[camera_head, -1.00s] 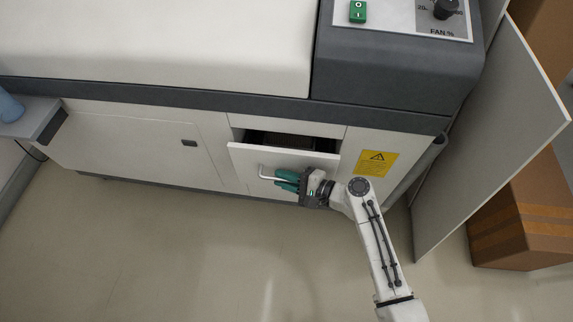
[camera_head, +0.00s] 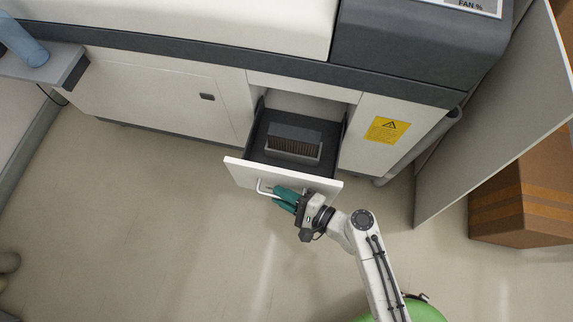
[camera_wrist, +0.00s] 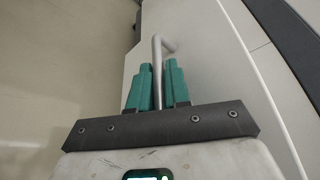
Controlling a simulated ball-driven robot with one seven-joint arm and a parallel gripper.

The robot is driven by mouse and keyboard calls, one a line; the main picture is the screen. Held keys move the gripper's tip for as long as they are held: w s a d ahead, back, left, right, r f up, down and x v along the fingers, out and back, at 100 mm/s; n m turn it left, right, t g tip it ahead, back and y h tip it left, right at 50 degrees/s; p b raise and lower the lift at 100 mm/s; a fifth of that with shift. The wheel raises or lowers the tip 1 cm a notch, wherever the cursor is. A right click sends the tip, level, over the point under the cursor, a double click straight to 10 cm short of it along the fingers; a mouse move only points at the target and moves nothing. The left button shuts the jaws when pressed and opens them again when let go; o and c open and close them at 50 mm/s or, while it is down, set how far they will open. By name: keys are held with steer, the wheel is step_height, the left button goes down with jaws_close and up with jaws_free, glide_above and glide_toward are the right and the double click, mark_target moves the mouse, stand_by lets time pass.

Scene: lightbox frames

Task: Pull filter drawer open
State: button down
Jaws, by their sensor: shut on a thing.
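The filter drawer (camera_head: 236,172) stands pulled well out of the white machine cabinet in the head view. Its dark inside shows, with a grey pleated filter (camera_head: 293,143) lying in it. The bar handle (camera_head: 262,188) is on the drawer's white front. My gripper (camera_head: 279,197) has green fingers shut on the handle. In the wrist view the fingers of my gripper (camera_wrist: 158,85) close on both sides of the grey handle (camera_wrist: 157,55). The handle's far end is partly hidden by the fingers in the head view.
A grey panel (camera_head: 490,110) and a cardboard box (camera_head: 530,195) stand at the right. A side shelf (camera_head: 50,68) with a blue cylinder (camera_head: 22,42) is at the upper left. The floor (camera_head: 150,230) in front of the drawer is clear.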

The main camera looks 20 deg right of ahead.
steer(key=shift+s+a, duration=0.5)
steer(key=shift+s, duration=0.3)
steer(key=c, duration=1.4)
jaws_free()
steer(key=shift+c, duration=0.2)
steer(key=shift+s, duration=0.1)
steer(key=v, duration=1)
steer(key=shift+s+d, duration=0.15)
steer(key=shift+s, duration=0.1)
steer(key=shift+r, duration=0.15)
